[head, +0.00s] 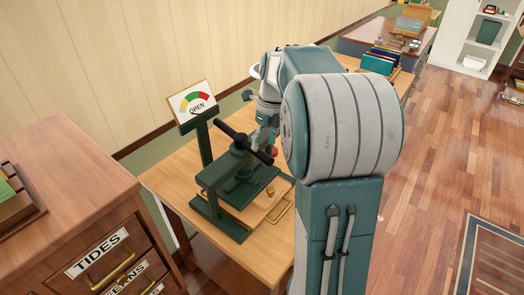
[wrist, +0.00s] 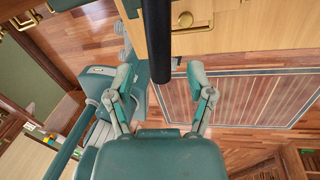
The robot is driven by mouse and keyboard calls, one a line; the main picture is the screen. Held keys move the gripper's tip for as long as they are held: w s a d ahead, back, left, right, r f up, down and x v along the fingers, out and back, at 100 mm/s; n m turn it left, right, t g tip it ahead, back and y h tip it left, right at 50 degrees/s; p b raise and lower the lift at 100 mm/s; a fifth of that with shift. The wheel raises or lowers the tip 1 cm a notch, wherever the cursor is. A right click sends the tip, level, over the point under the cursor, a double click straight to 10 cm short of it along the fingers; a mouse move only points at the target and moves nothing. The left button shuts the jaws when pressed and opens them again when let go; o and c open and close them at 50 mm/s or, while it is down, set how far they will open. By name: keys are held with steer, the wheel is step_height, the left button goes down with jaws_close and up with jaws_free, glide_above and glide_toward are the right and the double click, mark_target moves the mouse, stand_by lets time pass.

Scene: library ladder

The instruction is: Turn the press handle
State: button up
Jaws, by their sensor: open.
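The press (head: 213,180) is a dark green frame on a wooden table, with a wooden board at its base. Its handle (head: 234,137) is a black bar lying crosswise on top of the screw. My gripper (wrist: 160,74) is open and empty. In the head view, my gripper (head: 264,131) is at the far side of the handle, partly hidden by my arm. Contact cannot be told.
A wooden drawer cabinet (head: 75,190) is at left. The wall runs behind the table (head: 165,181). A desk with books (head: 381,60) stands farther back. Open floor lies right.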

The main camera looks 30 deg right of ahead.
mark_target(263, 152)
steer(key=shift+a+f, duration=0.15)
steer(key=shift+f, duration=0.65)
steer(key=shift+a+f, duration=0.15)
steer(key=shift+f, duration=0.65)
steer(key=shift+s, duration=0.1)
jaws_close()
